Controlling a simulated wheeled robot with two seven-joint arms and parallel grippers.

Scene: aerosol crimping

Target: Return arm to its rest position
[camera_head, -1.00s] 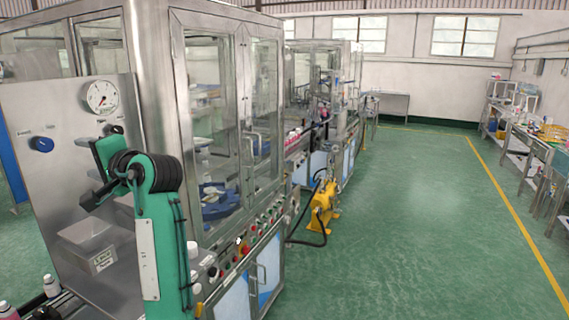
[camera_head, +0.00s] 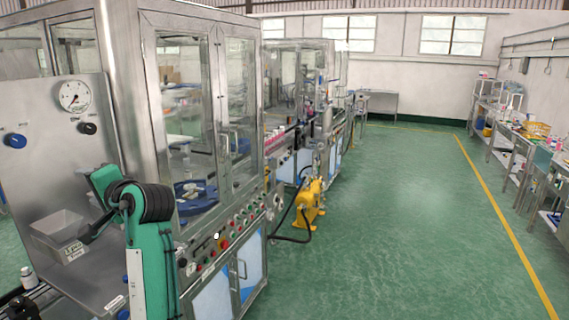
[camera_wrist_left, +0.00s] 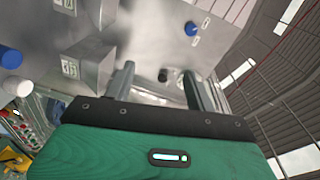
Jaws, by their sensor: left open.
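My left arm (camera_head: 152,264), green with a black wrist joint, rises at the lower left of the head view and bends at the top. My left gripper (camera_head: 92,231) hangs in front of the steel machine panel (camera_head: 45,180), apart from it as far as I can tell. In the left wrist view the gripper (camera_wrist_left: 160,82) shows two grey fingers spread apart with nothing between them. My right arm and gripper are not in view.
A labelled steel bin (camera_head: 60,230) and a pressure gauge (camera_head: 74,96) sit on the panel. A glass-doored cabinet (camera_head: 193,130) stands close right of the arm. A yellow machine (camera_head: 310,203) is on the floor. The green floor (camera_head: 400,220) to the right is clear.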

